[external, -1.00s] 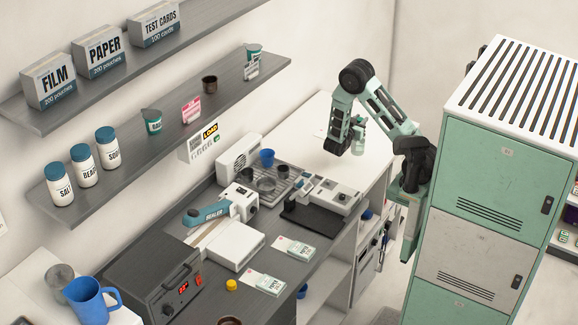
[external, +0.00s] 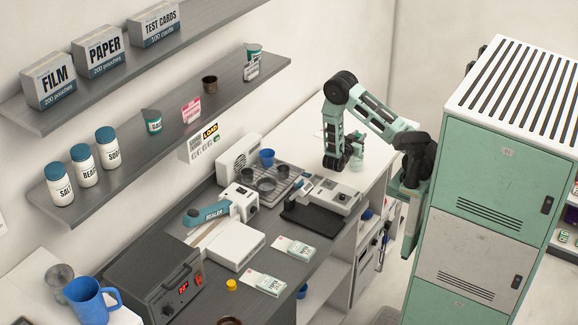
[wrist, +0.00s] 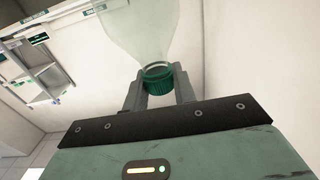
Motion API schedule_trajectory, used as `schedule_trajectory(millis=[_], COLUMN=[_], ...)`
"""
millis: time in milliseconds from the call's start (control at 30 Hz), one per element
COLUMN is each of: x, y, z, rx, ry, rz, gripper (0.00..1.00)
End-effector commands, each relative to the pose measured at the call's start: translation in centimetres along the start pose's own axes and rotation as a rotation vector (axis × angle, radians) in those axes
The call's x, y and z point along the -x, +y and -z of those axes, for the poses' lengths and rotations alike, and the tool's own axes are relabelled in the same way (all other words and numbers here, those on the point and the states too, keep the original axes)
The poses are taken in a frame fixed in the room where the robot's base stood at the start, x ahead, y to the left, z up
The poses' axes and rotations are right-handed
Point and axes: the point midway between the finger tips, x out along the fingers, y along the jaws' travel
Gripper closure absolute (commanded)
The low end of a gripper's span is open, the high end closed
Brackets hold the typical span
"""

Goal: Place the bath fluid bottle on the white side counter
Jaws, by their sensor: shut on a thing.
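The bath fluid bottle is pale green and translucent with a green ribbed cap (wrist: 158,80). In the wrist view its body (wrist: 155,28) runs up out of the frame. My gripper (wrist: 160,92) is shut on it at the cap and neck. I cannot tell whether the bottle's base touches the counter.
A grey worktop with a metal tray (external: 268,182), a blue cup (external: 267,157), a white device (external: 328,195) and a sealer (external: 222,210) adjoins the counter. A green locker (external: 490,190) stands to the right. The counter behind my gripper is clear.

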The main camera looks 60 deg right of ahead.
Motion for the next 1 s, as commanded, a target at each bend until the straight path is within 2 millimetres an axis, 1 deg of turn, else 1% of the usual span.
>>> schedule_trajectory(millis=[133, 167, 200, 233, 467, 567, 733, 900, 1000], x=[0.0, 0.0, 0.0, 0.0, 0.0, 0.0, 2.4, 5.3, 6.5], y=[0.0, 0.0, 0.0, 0.0, 0.0, 0.0, -0.1, -0.1, -0.1], z=[-0.4, -0.3, -0.3, -0.3, -0.2, 0.2, -0.3, -0.3, -0.2], rx=[0.000, 0.000, 0.000, 0.000, 0.000, 0.000, -0.001, -0.002, -0.001], ry=[0.001, 0.000, 0.000, 0.000, 0.000, 0.000, 0.000, -0.001, 0.000], rz=[0.000, 0.000, 0.000, 0.000, 0.000, 0.000, 0.006, 0.004, 0.002], gripper=[1.00, 0.65, 0.54, 0.52, 0.52, 0.52, 0.52, 0.52, 0.52])
